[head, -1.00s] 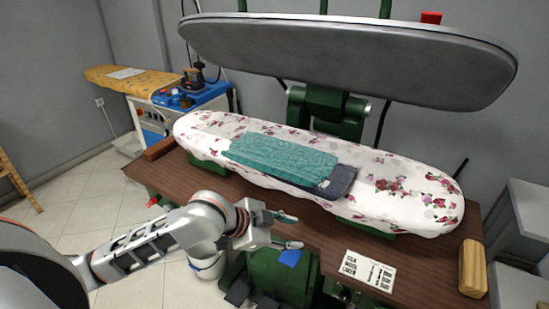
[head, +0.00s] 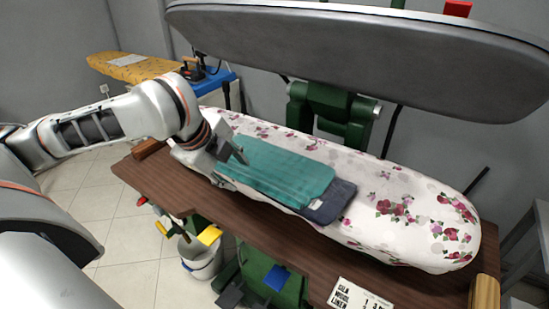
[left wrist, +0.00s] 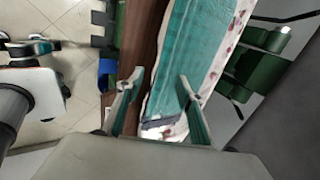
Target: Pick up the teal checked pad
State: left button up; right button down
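The teal checked pad (head: 285,170) is a flat folded teal cloth lying on the floral pressing board, partly over a dark blue folded cloth (head: 330,203). My left gripper (head: 231,163) is at the pad's left end, close to its near edge. In the left wrist view the two fingers of my left gripper (left wrist: 158,98) stand apart, with the teal pad (left wrist: 185,45) running up beyond and partly between them. I cannot tell whether a finger touches the pad. A part with teal fingers at the left of the wrist view looks like my right gripper (left wrist: 38,47); its opening is unclear.
The floral board (head: 400,205) stands on a brown wooden table (head: 260,222). The grey upper press plate (head: 350,60) hangs open above it. A paper sign (head: 358,295) and a wooden block (head: 485,292) are at the front right. A white bucket (head: 203,260) stands below.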

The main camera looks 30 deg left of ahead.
aim_at(250, 180)
pick_arm(q)
jog(key=x, duration=0.7)
jog(key=shift+w+d+r, duration=0.15)
jog(key=shift+w, duration=0.3)
jog(key=shift+w+f, duration=0.2)
jog(key=shift+f, duration=0.05)
pick_arm(e)
jog(key=shift+s+a+f, duration=0.1)
jog(key=shift+s+f, duration=0.25)
jog(key=shift+s, duration=0.1)
pick_arm(q)
jog(key=shift+c, duration=0.3)
grip_shut()
